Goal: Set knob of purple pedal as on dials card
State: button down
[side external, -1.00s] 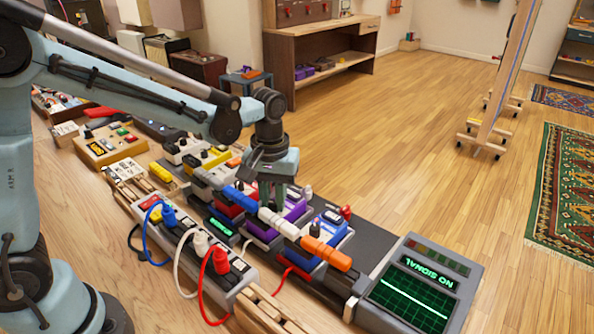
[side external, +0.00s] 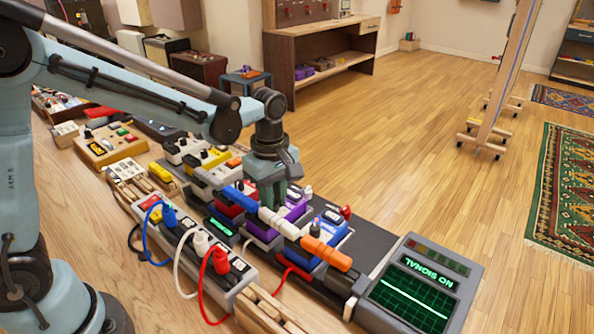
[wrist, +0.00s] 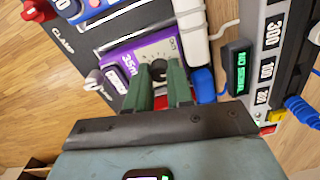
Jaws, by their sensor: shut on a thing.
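The purple pedal (side external: 291,208) sits on the dark board between a red pedal (side external: 236,200) and a blue pedal (side external: 325,236). It also shows in the wrist view (wrist: 112,62), with a pale panel marked with a scale. My gripper (side external: 270,200) points down over this pedal. In the wrist view its two green fingers (wrist: 160,75) are shut on the dark knob (wrist: 158,68), one on each side. The fingers hide part of the knob and its scale, so I cannot read its setting. I cannot make out the dials card in either view.
Blue, white and orange cable plugs (side external: 325,252) lie close in front of the pedals. A scope (side external: 412,300) reading NO SIGNAL is at the right.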

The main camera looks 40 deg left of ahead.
jog(key=shift+n, duration=0.9)
jog(key=c, duration=1)
grip_release()
jog(key=shift+r, duration=4)
